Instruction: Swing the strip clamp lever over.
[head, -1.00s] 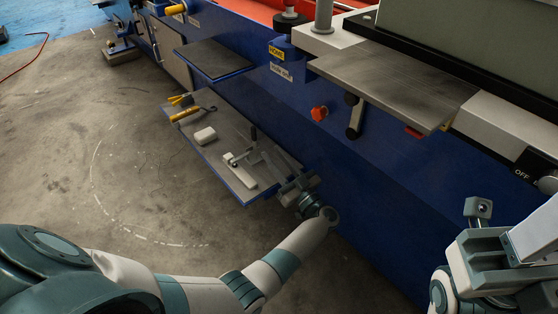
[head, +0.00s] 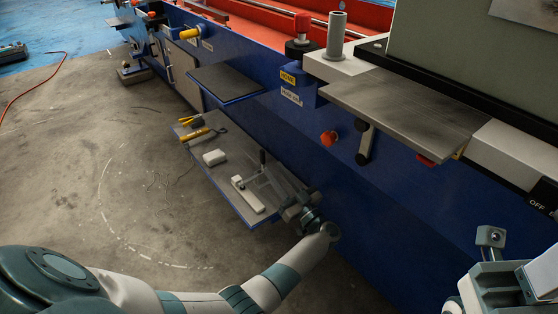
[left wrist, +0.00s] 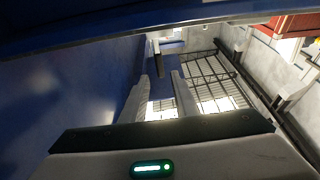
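A small clamp with a pale base bar (head: 248,195) sits on the lower blue-edged shelf (head: 228,201). Its lever has a dark handle (head: 262,157) that stands up near the wall side of the clamp. My left gripper (head: 272,182) is just to the right of the clamp, its fingers pointing toward the lever. In the left wrist view its two fingers (left wrist: 163,98) are apart with nothing between them. The clamp does not show clearly there. I cannot tell whether the fingers touch the lever. Part of my right gripper (head: 490,238) shows at the lower right; its fingers are unclear.
A white block (head: 214,158) and yellow-handled tools (head: 196,134) lie on the same shelf. A dark upper shelf (head: 226,83) and a grey metal plate (head: 405,108) jut from the blue machine (head: 400,200). Open floor lies left.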

